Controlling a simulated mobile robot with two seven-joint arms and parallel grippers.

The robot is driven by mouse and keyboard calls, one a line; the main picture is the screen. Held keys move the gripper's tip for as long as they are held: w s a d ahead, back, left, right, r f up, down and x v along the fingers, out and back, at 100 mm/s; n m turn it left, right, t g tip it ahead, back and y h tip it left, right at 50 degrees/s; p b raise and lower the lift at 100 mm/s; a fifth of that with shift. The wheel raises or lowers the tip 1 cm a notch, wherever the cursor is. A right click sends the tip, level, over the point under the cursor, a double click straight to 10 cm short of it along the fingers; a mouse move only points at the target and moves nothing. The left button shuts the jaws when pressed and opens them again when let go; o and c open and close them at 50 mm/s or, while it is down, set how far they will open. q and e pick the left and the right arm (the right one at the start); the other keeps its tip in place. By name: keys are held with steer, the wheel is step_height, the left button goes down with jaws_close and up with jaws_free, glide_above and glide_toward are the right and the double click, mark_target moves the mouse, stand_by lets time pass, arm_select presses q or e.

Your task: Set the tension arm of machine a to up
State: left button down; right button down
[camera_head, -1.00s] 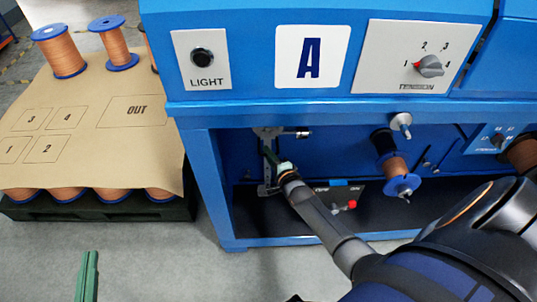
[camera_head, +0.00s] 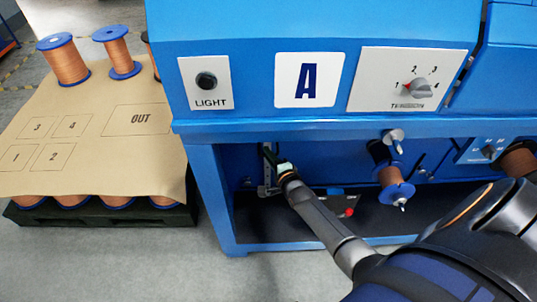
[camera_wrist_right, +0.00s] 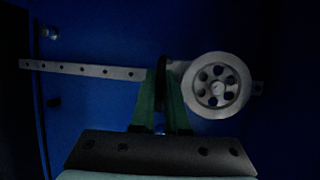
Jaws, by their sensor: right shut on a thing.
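Machine a (camera_head: 330,128) is the blue cabinet with the "A" sign. Its tension arm shows in the right wrist view as a grey bar with holes (camera_wrist_right: 80,68), with a spoked pulley wheel (camera_wrist_right: 216,86) to the right. My right gripper (camera_head: 270,156) reaches into the recess under the front beam. In the wrist view its green fingers (camera_wrist_right: 162,92) are shut on a dark part of the tension arm beside the wheel. The fingers hide part of the arm, and the beam hides its upper part in the head view. My left gripper is out of view.
The tension dial (camera_head: 422,89) and light button (camera_head: 206,81) are above the beam. A copper spool (camera_head: 391,178), a silver knob (camera_head: 393,136) and a red button (camera_head: 349,212) are right of my gripper. A pallet with a marked brown sheet (camera_head: 85,180) and spools stands left.

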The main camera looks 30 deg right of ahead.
steer(key=c, duration=0.9)
jaws_free()
steer(key=shift+p+v, duration=1.9)
steer(key=shift+v, duration=4.35)
